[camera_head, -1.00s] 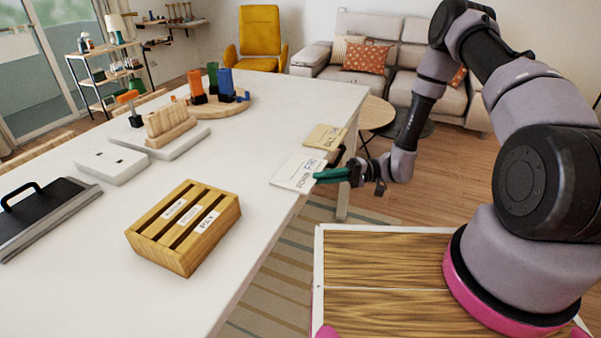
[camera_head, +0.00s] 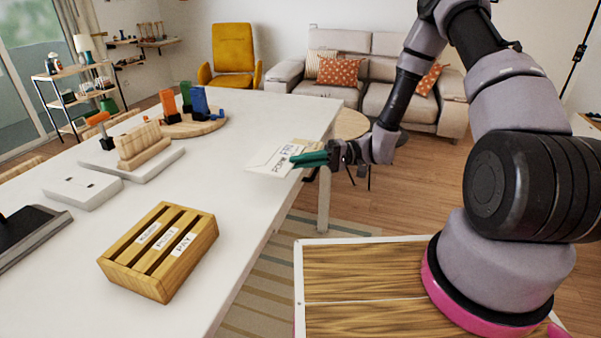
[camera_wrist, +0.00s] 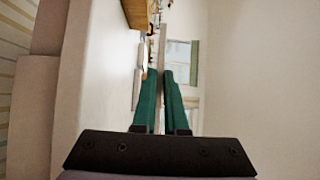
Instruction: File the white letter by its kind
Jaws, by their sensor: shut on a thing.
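The white letter (camera_head: 270,158) is in my gripper (camera_head: 297,159), held by its right edge above the table's right edge in the head view. Its print seems to read "FORM" and "FRI". The green fingers are shut on it; in the wrist view the letter (camera_wrist: 162,45) shows edge-on between the fingertips (camera_wrist: 160,75). A wooden sorter (camera_head: 192,265) with several slots stands on the table, nearer and to the left of the letter. Its white labels include "POST" and "PAY"; the leftmost label is too small to read surely. No letter shows in its slots.
The white table (camera_head: 75,270) also holds a dark tray with a handle (camera_head: 28,235), a white box (camera_head: 82,187), a wooden rack (camera_head: 139,146) and coloured holders (camera_head: 198,101). The table between sorter and letter is clear.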

